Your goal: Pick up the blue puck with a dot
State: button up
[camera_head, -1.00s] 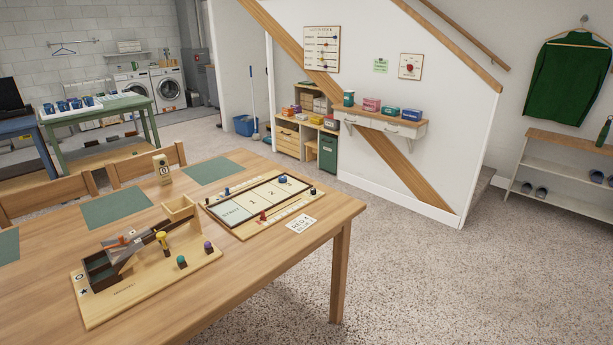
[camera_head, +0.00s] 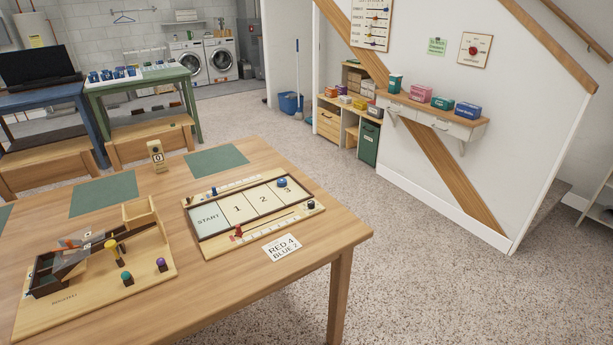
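A small blue puck (camera_head: 282,183) sits on the far right part of the shuffleboard-like game board (camera_head: 207,240), near the square marked 3. It is too small for me to make out a dot on it. The board lies on the wooden table (camera_head: 235,300), with squares marked START, 1, 2 and 3. A smaller blue piece (camera_head: 213,191) stands on the board's far rim. A red piece (camera_head: 238,231) and a dark piece (camera_head: 310,204) are on its near side. My gripper is not in view.
A wooden ramp toy (camera_head: 150,285) with coloured pegs stands left of the board. A card reading RED 4 BLUE 2 (camera_head: 282,247) lies in front of the board. A counter block (camera_head: 157,156) stands behind. Open speckled floor (camera_head: 470,300) lies to the table's right.

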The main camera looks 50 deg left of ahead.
aim_at(282, 182)
jog(key=i, duration=1.8)
jog(key=u, duration=2.75)
jog(key=i, duration=1)
jog(key=z, duration=0.05)
